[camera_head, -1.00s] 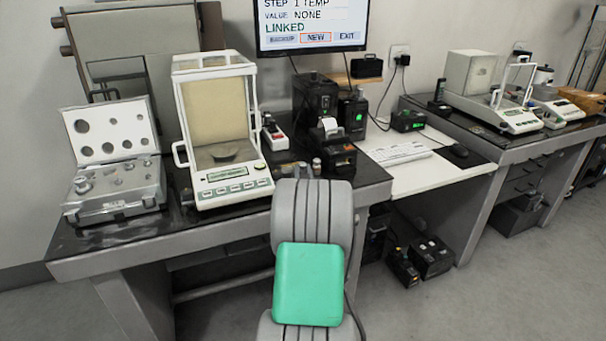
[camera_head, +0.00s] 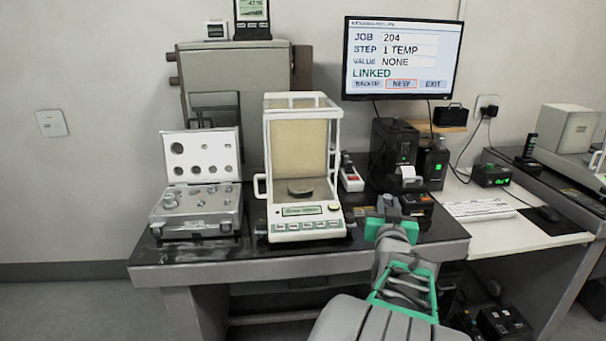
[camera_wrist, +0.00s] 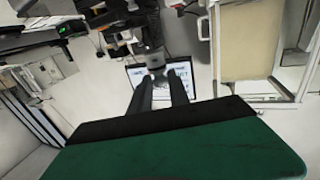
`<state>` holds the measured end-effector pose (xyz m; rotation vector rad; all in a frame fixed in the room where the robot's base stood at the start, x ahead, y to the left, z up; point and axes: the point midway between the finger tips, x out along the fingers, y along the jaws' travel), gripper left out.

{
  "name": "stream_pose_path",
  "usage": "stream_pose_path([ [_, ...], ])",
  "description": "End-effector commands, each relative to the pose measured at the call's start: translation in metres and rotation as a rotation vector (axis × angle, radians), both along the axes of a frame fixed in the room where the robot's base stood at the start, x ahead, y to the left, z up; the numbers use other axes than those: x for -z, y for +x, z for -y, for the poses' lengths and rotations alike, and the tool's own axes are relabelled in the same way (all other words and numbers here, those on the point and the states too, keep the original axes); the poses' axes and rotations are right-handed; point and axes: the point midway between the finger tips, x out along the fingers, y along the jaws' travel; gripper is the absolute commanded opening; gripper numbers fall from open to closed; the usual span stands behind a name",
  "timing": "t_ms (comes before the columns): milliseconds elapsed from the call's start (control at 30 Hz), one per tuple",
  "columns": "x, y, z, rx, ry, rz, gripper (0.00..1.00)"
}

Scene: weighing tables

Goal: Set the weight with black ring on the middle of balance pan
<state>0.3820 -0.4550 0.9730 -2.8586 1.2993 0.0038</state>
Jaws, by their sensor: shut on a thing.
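The balance (camera_head: 303,226) is a white-framed weighing cabinet on the dark table. Its round pan (camera_head: 300,187) sits inside and looks bare. My gripper (camera_head: 388,204) is to the right of the balance, above the table's front part and apart from the pan. In the wrist view, the two dark fingers (camera_wrist: 157,82) are shut on a small grey weight (camera_wrist: 152,60) at their tips. Its black ring cannot be made out. In the head view, the weight is too small to tell from the fingertips. The balance also shows in the wrist view (camera_wrist: 250,45).
An open case of weights (camera_head: 197,222) stands left of the balance. A small red-and-white device (camera_head: 351,178), dark boxes (camera_head: 394,146) and a small printer (camera_head: 408,180) stand to the right. A monitor (camera_head: 400,58) hangs above. Little bare table lies in front of the balance.

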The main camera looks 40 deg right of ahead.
Motion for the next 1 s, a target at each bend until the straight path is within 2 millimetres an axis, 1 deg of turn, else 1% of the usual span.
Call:
stream_pose_path([
  [33,-0.009,-0.001,0.001,0.005,-0.006,0.004,0.0],
  [100,-0.019,-0.007,0.005,0.027,-0.008,0.004,0.0],
  [167,-0.022,-0.018,0.009,0.062,-0.006,0.002,0.0],
  [200,-0.016,-0.026,0.011,0.086,-0.002,0.001,0.0],
  [300,0.0,-0.041,0.011,0.128,-0.001,0.0,0.0],
  [367,0.009,-0.049,0.01,0.147,-0.002,0.001,0.0],
  [433,0.021,-0.049,0.003,0.15,-0.002,0.001,0.0],
  [567,0.038,-0.037,-0.017,0.122,-0.002,0.002,0.0],
  [667,0.05,-0.023,-0.035,0.085,-0.002,0.002,0.0],
  [767,0.064,-0.005,-0.059,0.033,-0.002,0.0,0.0],
  [867,0.078,0.017,-0.09,-0.036,-0.001,0.001,0.0],
  [967,0.095,0.043,-0.13,-0.127,-0.001,-0.001,0.0],
  [1000,0.102,0.055,-0.15,-0.173,-0.002,0.0,0.0],
])
